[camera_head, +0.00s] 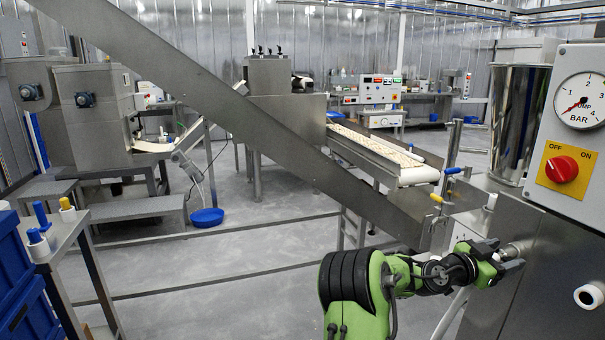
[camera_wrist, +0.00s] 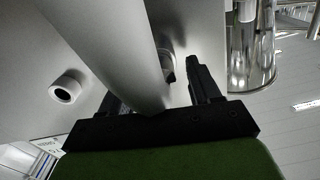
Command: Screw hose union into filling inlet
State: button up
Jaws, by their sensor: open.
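My gripper (camera_head: 507,254) is open at the side of the grey steel machine (camera_head: 545,240). A metal fitting (camera_head: 516,248) protrudes from that machine right at my fingertips; I cannot tell whether it is the inlet alone or the union seated on it. In the wrist view my open jaws (camera_wrist: 153,84) stand on either side of a thick pale hose (camera_wrist: 118,40), which crosses in front of the camera. A short round fitting (camera_wrist: 167,62) shows partly behind the hose, between the jaws. The pale hose also hangs below my gripper in the head view (camera_head: 451,316). The joint is mostly hidden.
A white round stub (camera_head: 588,296) sticks out to the right of my gripper. Above are a pressure gauge (camera_head: 579,100) and a red switch (camera_head: 562,169). A steel chute (camera_head: 250,120) slopes down behind my arm. A trolley (camera_head: 66,244) stands at left.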

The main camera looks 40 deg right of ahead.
jog(key=n+p, duration=0.2)
jog(key=n, duration=0.1)
jog(key=n+p, duration=0.1)
jog(key=n, duration=0.1)
jog(key=shift+r, duration=0.3)
jog(key=n+p, duration=0.3)
jog(key=n, duration=0.1)
jog(key=shift+n+p, duration=0.3)
jog(key=shift+n, duration=0.1)
jog(key=shift+f+n+p, duration=0.25)
jog(key=shift+n+p, duration=0.15)
jog(key=shift+n, duration=0.5)
jog(key=n+p, duration=0.3)
jog(key=shift+r+n, duration=0.25)
jog(key=shift+n, duration=0.05)
jog(key=shift+f+n+p, duration=0.2)
jog(key=shift+n+p, duration=0.45)
jog(key=shift+n, duration=0.35)
jog(key=shift+n+p, duration=1.05)
jog(key=shift+n, duration=0.15)
jog(key=shift+f, duration=0.2)
jog(key=shift+b, duration=0.35)
jog(key=shift+c, duration=0.3)
